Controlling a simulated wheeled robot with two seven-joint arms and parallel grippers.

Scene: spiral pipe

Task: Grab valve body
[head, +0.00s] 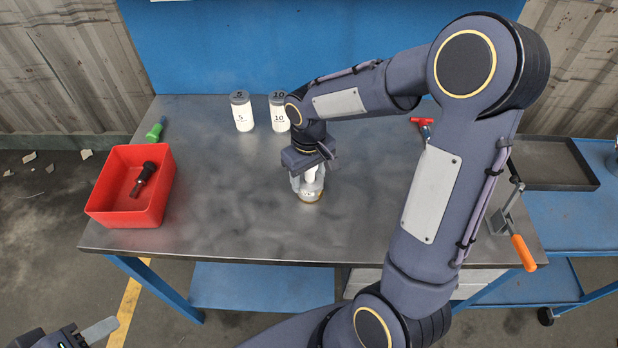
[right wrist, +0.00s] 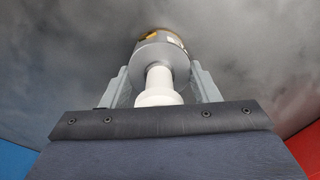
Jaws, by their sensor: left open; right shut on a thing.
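The valve body (head: 312,191) stands on the middle of the metal workbench, with a whitish upper part and a brass-coloured base ring. My right gripper (head: 309,183) reaches down from above and is shut on it. In the right wrist view the valve body (right wrist: 160,80) shows a white stem and a wider grey part between the two fingers (right wrist: 160,88). Its far end is partly hidden there. My left gripper (head: 92,335) is open and empty at the bottom left, off the bench's front edge.
A red bin (head: 105,205) holding a dark tool (head: 144,178) sits at the bench's left. A green-handled tool (head: 156,130) and two white containers, marked 5 (head: 243,116) and 10 (head: 279,120), stand behind. An orange-handled clamp (head: 523,252) is at the right edge. The left-centre bench (head: 215,190) is clear.

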